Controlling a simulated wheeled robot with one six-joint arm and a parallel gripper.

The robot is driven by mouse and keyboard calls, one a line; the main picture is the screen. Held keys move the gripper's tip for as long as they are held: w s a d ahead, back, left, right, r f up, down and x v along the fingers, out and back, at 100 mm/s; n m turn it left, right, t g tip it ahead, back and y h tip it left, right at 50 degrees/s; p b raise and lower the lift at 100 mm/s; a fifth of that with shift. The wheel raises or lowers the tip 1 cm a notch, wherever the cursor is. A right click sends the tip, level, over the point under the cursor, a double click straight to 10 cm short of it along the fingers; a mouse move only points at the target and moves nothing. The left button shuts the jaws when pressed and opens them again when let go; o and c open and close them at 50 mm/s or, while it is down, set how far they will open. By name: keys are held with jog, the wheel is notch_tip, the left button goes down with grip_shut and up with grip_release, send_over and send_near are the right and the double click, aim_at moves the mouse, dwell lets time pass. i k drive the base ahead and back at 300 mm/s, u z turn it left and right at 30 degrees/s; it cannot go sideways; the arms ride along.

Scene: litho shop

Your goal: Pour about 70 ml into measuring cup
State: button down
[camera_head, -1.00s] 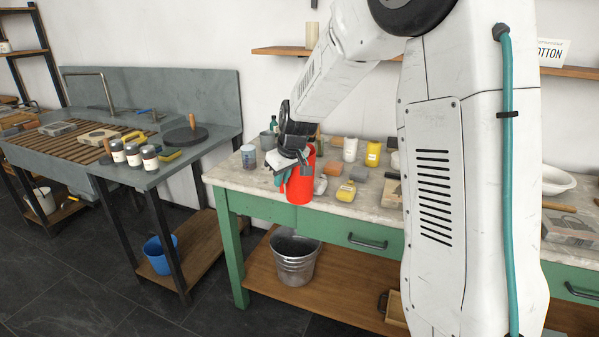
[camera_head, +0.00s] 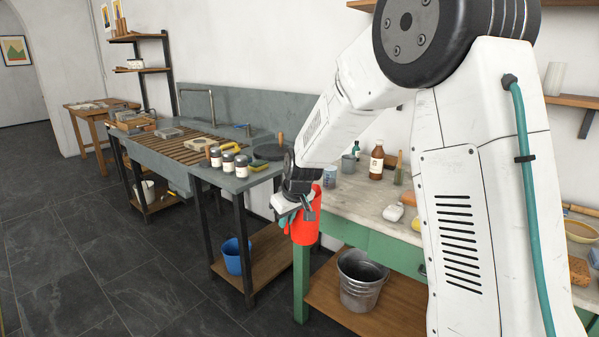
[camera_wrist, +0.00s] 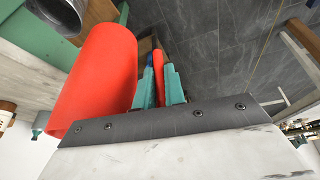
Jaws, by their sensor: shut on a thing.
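A red jug (camera_head: 306,229) hangs from my gripper (camera_head: 298,213), in front of the left end of the green worktable (camera_head: 301,283). In the wrist view the jug's body (camera_wrist: 95,80) is large at left, and its red handle (camera_wrist: 158,75) is between my teal fingers (camera_wrist: 161,88). The gripper is shut on that handle. The jug's inside and any liquid are hidden. A small pale cup (camera_head: 329,176) stands on the table's back left corner, beyond the jug. I cannot tell whether it is the measuring cup.
A brown bottle (camera_head: 376,160) and a grey mug (camera_head: 348,164) stand at the table's back. A metal bucket (camera_head: 361,285) is on the lower shelf. A sink bench (camera_head: 235,180) with several jars stands at left, a blue bucket (camera_head: 233,256) below. The dark floor at left is clear.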

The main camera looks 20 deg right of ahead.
aim_at(329, 173)
jog(key=u, duration=1.15)
jog(key=k, duration=0.5)
jog(key=z, duration=0.95)
jog(key=i, duration=2.2)
jog(key=z, duration=0.05)
